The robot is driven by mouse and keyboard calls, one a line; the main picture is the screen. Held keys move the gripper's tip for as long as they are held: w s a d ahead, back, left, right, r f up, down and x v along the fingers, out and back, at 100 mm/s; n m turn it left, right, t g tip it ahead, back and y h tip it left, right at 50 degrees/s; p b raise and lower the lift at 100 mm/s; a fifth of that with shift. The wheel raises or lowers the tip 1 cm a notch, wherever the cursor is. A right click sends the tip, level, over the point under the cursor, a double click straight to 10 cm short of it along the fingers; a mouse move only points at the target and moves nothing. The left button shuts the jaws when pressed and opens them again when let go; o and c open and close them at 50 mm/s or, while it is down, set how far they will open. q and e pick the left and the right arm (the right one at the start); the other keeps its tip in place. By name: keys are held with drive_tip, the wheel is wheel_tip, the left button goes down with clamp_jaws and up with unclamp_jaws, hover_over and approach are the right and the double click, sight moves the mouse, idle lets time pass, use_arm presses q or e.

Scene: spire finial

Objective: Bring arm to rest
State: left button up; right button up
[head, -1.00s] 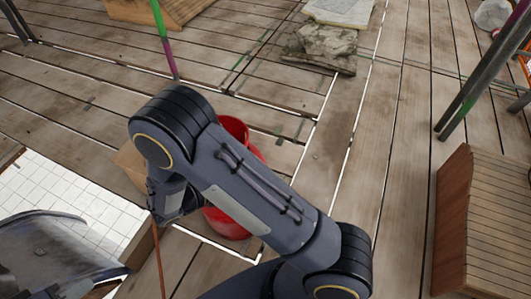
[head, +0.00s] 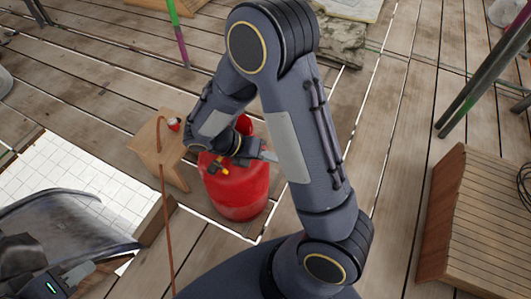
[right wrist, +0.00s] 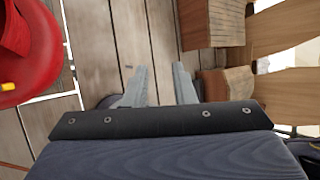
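My right arm (head: 305,150) rises from the bottom of the head view, bends at a high elbow and runs down to the left. Its gripper (head: 268,156) is partly hidden and sits by the top of a red gas cylinder (head: 235,190). In the right wrist view the two grey fingers (right wrist: 160,88) are apart with nothing between them. The cylinder (right wrist: 25,50) is to their left there. My left gripper (head: 70,280) is at the lower left corner of the head view, mostly cut off, its fingers unclear.
A wooden stool (head: 158,148) with a small red object (head: 173,124) stands left of the cylinder. A white tiled panel (head: 70,170) and a grey curved metal piece (head: 60,225) lie at left. A slatted wooden box (head: 445,215) is at right, with clear planks between.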

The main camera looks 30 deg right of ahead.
idle(0.5)
drive_tip(key=s+a+r+m+t+y, duration=0.2)
drive_tip(key=s+r+m+t+y, duration=0.5)
drive_tip(key=m, duration=0.7)
drive_tip(key=s+a+r+m+t+y, duration=0.2)
drive_tip(key=s+r+m+y, duration=0.25)
drive_tip(key=r+m, duration=0.6)
wheel_tip(320, 180, up, 10)
drive_tip(key=m+p, duration=0.2)
drive_tip(key=p, duration=1)
drive_tip(key=shift+r+y+p, duration=0.25)
drive_tip(key=shift+y+p, duration=0.15)
drive_tip(key=shift+y, duration=0.05)
drive_tip(key=shift+w+d+m, duration=0.1)
drive_tip(key=shift+m, duration=0.15)
